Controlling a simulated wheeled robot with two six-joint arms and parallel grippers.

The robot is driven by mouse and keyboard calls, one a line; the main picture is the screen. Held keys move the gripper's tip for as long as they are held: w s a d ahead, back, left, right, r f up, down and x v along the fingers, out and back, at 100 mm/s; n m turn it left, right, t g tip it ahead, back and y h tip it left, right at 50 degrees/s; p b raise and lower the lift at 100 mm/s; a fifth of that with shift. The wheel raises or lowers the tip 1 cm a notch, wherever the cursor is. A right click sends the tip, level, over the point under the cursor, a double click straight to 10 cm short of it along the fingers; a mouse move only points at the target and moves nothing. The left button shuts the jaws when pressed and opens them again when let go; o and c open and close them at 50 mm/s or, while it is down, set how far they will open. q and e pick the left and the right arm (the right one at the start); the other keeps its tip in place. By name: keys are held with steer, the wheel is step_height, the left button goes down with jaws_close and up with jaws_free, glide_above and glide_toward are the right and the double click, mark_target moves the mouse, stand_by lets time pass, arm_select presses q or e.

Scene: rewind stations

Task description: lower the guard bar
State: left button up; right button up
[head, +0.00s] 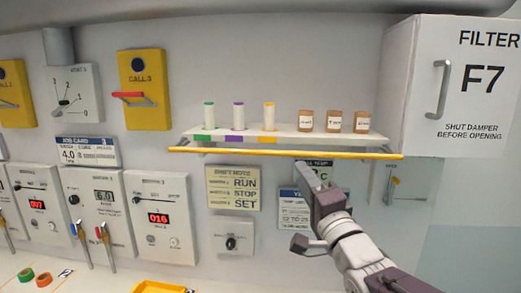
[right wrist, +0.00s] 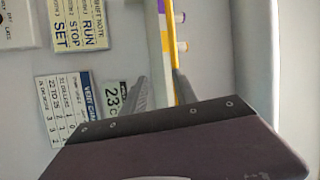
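The guard bar (head: 250,151) is a long yellow bar running along the front of the white wall shelf (head: 290,134), level with or slightly below its edge. My right gripper (head: 309,170) is just below the right half of the bar in the head view. In the right wrist view my right gripper (right wrist: 161,90) has its two grey fingers apart, with nothing clamped. The yellow bar (right wrist: 172,45) shows in line with the gap between the fingers; I cannot tell whether it touches them. My left gripper is not in view.
Several white rolls with coloured bands and brown jars (head: 333,121) stand on the shelf. A white filter cabinet (head: 455,85) juts out at the right. Cards and a dial box (head: 232,238) are on the wall below. A yellow tray (head: 158,287) sits at the bottom.

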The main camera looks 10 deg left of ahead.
mark_target(290, 152)
steer(key=shift+s+a+r+y, duration=0.2)
steer(key=shift+r+y, duration=0.05)
steer(key=shift+r, duration=0.3)
steer(key=shift+s+a+r+y, duration=0.2)
steer(key=shift+r+y, duration=0.05)
steer(key=shift+r, duration=0.3)
steer(key=shift+r+t, duration=0.15)
steer(key=shift+t, duration=0.15)
steer(key=shift+w, duration=0.25)
steer(key=p+x, duration=0.5)
steer(key=x, duration=0.4)
steer(key=shift+s, duration=0.1)
jaws_close()
